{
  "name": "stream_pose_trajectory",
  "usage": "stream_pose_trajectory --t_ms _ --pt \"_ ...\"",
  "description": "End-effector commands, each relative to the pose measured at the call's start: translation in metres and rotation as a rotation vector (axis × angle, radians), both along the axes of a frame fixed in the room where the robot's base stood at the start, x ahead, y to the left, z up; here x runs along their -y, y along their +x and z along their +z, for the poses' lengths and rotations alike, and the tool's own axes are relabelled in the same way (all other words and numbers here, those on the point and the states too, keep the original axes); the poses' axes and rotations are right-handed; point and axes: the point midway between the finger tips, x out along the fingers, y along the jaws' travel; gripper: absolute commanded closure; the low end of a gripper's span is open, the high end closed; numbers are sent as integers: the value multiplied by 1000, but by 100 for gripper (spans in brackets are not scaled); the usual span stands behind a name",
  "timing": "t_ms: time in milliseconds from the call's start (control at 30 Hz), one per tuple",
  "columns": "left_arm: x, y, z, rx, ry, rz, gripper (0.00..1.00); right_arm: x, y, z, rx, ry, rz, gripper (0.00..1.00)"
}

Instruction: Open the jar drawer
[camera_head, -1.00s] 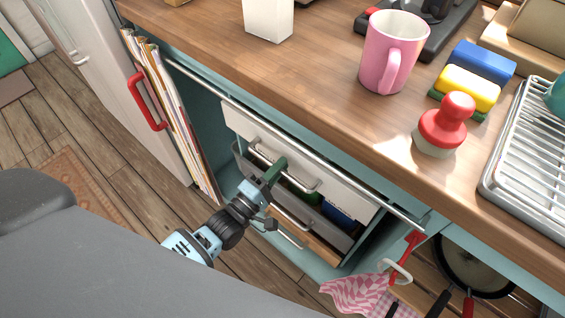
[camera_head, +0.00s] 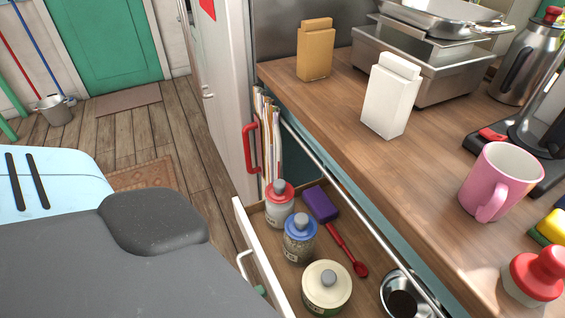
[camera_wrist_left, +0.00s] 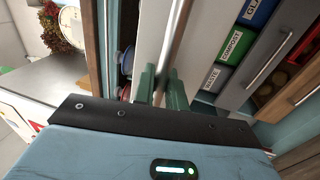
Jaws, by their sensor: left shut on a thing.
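The jar drawer (camera_head: 262,250) is pulled out from under the counter. Inside it are a red-lidded jar (camera_head: 280,206), a blue-lidded jar (camera_head: 299,240) and a cream-lidded jar (camera_head: 326,288). Its metal handle (camera_head: 243,264) is on the white front, and also shows in the left wrist view (camera_wrist_left: 176,38). My left gripper (camera_wrist_left: 162,88) is shut on this handle with its green fingers. In the head view only a bit of green fingertip (camera_head: 261,291) shows at the handle. My right gripper is in neither view.
The drawer also holds a purple sponge (camera_head: 320,204), a red spoon (camera_head: 347,252) and a metal bowl (camera_head: 404,293). Labelled bins (camera_wrist_left: 232,47) sit below. A pink mug (camera_head: 500,181) and a white carton (camera_head: 391,95) stand on the counter.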

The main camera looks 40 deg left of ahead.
Motion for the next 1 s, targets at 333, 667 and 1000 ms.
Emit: stream_pose_trajectory --t_ms 333,667,1000 --pt "-19 -51 0 -1 0 0 100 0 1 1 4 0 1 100" --pt "-23 -61 0 2 -1 1 100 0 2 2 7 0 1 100" --pt "-23 -61 0 2 -1 1 75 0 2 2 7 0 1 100"
